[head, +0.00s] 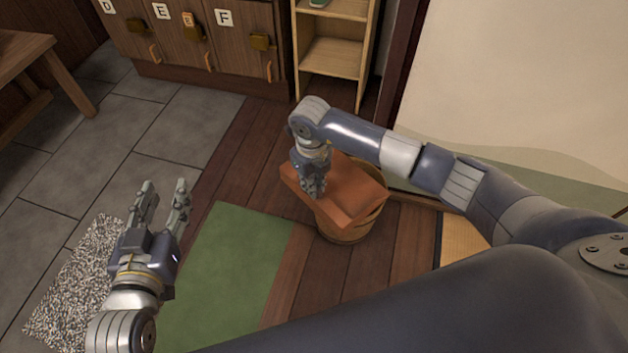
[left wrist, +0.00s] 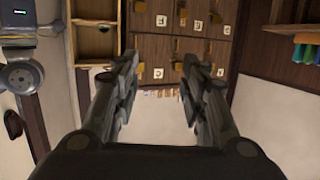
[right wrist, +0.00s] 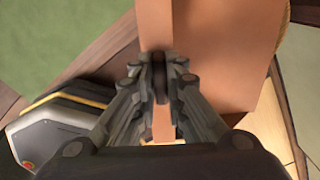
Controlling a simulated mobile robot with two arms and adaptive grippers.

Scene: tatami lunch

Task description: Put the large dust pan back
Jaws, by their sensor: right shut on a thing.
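The large dust pan, a boxy orange-brown piece (head: 350,187), is at the round wooden tub (head: 345,234) and covers most of its top. Whether it rests on the tub or hangs just above it I cannot tell. My right gripper (head: 314,192) is shut on its left side and points down. In the right wrist view the fingers (right wrist: 160,75) close on the edge of the dust pan (right wrist: 225,50). My left gripper (head: 165,188) is open and empty over the floor at the left, and its spread fingers also show in the left wrist view (left wrist: 157,75).
A green mat (head: 230,255) and a speckled grey mat (head: 75,285) lie on the floor. Lettered wooden lockers (head: 200,45) and an open shelf (head: 330,60) stand behind. A pale wall (head: 510,90) is close at the right. Wooden floor left of the tub is clear.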

